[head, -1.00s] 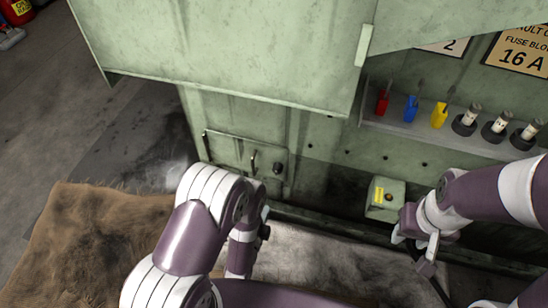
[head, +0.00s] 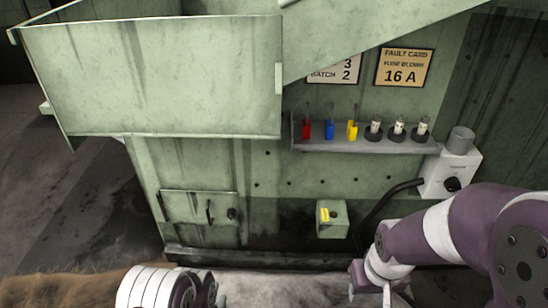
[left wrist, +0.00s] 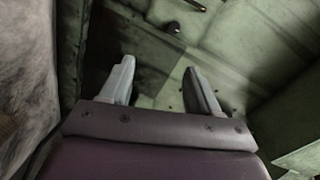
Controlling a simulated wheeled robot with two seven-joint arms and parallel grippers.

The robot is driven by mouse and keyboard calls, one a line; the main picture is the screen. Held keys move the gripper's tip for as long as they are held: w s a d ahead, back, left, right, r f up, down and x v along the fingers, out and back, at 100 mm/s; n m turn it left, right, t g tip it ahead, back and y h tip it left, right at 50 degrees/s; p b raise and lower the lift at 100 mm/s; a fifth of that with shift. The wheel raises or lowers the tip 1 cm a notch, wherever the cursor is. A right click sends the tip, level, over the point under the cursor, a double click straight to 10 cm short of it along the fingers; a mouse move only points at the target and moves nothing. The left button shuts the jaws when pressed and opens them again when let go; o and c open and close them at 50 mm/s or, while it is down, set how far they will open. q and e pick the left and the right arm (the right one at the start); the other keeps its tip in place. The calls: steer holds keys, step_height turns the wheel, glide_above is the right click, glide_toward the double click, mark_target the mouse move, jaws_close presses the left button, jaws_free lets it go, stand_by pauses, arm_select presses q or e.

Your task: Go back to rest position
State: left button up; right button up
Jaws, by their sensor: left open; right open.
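My left arm (head: 165,288) shows at the bottom left of the head view; its gripper is hidden there. In the left wrist view my left gripper (left wrist: 158,72) is open, with nothing between its two fingers, facing a green panel. My right gripper (head: 371,290) is at the bottom right of the head view, below a small green box with a yellow label (head: 332,219). Its fingers are partly cut off by the lower edge, and no held object shows.
The green machine (head: 200,170) has a small door with a handle (head: 200,207). Its shelf (head: 365,147) bears red, blue and yellow pieces and several fuses. A fault card (head: 404,68) reads 16 A. A white switch box (head: 450,173) with a black cable is at right. Brown fur-like material lies at bottom left.

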arm_select(q)
steer(key=s+f+n+g, duration=0.7)
steer(key=f+n+g, duration=0.1)
steer(key=g, duration=0.3)
steer(key=s+a+r+n+g, duration=0.1)
steer(key=s+r+n+g, duration=0.25)
steer(key=r, duration=1.25)
steer(key=s+r+n+g, duration=0.3)
steer(key=s+r+n, duration=0.1)
steer(key=r, duration=1.2)
step_height(320, 180, up, 38)
steer(key=w+t+p, duration=0.2)
steer(key=p, duration=3.1)
steer(key=shift+w+a+r+y, duration=0.15)
steer(key=shift+w+a+y, duration=0.1)
steer(key=shift+a+y, duration=0.05)
arm_select(e)
step_height(320, 180, up, 33)
steer(key=shift+w, duration=0.4)
arm_select(q)
steer(key=shift+t, duration=0.25)
